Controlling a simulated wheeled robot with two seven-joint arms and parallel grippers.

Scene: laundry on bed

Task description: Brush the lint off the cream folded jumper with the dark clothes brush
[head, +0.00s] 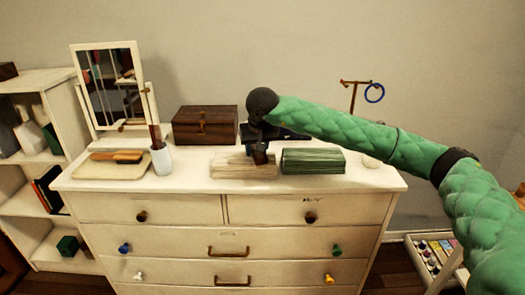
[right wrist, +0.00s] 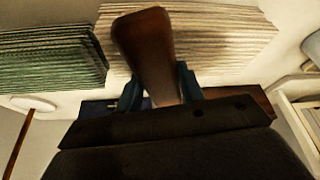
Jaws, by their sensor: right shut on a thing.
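The cream folded jumper (head: 240,170) lies on top of the white dresser, left of a green folded garment (head: 313,161). My right gripper (head: 260,146) is above the jumper and shut on the dark brown clothes brush (head: 261,157). In the right wrist view, the brush (right wrist: 147,48) sits between the two fingers (right wrist: 160,88), with the cream jumper (right wrist: 215,45) behind it. I cannot tell whether the brush touches the cloth. No lint can be made out. My left gripper is not in view.
On the dresser (head: 110,183) are a tray (head: 97,171) bearing an orange-brown brush (head: 128,157), a white cup (head: 161,161) with a dark item in it, a mirror (head: 104,85), a wooden box (head: 204,125) and a stand with a blue ring (head: 374,93).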

